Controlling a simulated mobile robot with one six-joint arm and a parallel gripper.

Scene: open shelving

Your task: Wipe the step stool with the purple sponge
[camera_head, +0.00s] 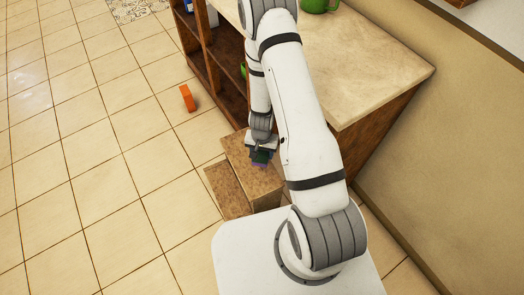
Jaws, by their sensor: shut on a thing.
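The brown step stool (228,190) stands on the tiled floor beside the shelving unit, with a lower step on the left and a higher top on the right. My gripper (261,157) is over the higher top, pointing down. It is shut on the purple sponge (260,165), of which only a small purple edge shows below the fingers. The sponge is at or just above the top surface; I cannot tell whether it touches. My arm hides part of the stool's right side.
An orange block-like object (187,98) stands on the floor left of the shelving. The shelving unit (385,75) has a pale top with a green mug (318,5) at the back. A wall (470,130) runs along the right. The tiled floor on the left is clear.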

